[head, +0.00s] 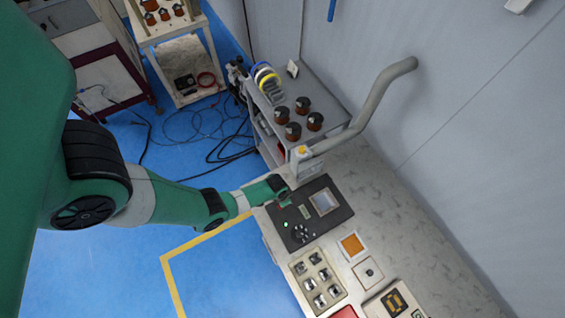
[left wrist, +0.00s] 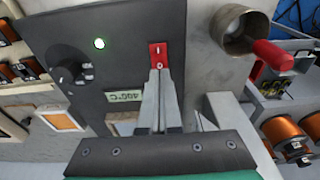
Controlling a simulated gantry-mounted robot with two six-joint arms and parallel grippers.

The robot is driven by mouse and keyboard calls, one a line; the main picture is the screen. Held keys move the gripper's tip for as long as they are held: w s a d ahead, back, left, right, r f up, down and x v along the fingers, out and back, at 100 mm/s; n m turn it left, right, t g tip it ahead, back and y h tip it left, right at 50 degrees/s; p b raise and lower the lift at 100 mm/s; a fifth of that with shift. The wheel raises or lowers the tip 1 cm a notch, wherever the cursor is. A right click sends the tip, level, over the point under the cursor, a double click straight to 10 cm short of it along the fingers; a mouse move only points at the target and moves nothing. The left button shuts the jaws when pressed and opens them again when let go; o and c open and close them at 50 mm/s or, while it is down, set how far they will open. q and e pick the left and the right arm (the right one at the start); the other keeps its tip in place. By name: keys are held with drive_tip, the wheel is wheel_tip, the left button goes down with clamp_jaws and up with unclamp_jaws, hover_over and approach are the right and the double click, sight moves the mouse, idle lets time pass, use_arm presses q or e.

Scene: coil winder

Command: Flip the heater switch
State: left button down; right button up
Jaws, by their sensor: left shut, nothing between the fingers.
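The heater switch (left wrist: 158,52) is a red rocker on a dark control panel (left wrist: 95,22), seen in the left wrist view. My left gripper (left wrist: 158,74) is shut and empty. Its fingertips are at the lower edge of the switch; I cannot tell whether they press it. A lit green lamp (left wrist: 99,43), a black knob (left wrist: 69,64) and a display reading about 400°C (left wrist: 124,97) are on the same panel. My right gripper is out of view.
In the head view, a grey pipe (head: 385,88) rises behind the panel. A tray of metal parts (head: 316,286) and an orange square (head: 352,244) lie on the bench.

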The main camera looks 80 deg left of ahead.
use_arm(q)
drive_tip(key=shift+f+b, duration=0.65)
drive_tip(key=shift+f, duration=0.1)
wheel_tip(320, 180, up, 7)
drive_tip(key=p, duration=0.7)
idle(0.4)
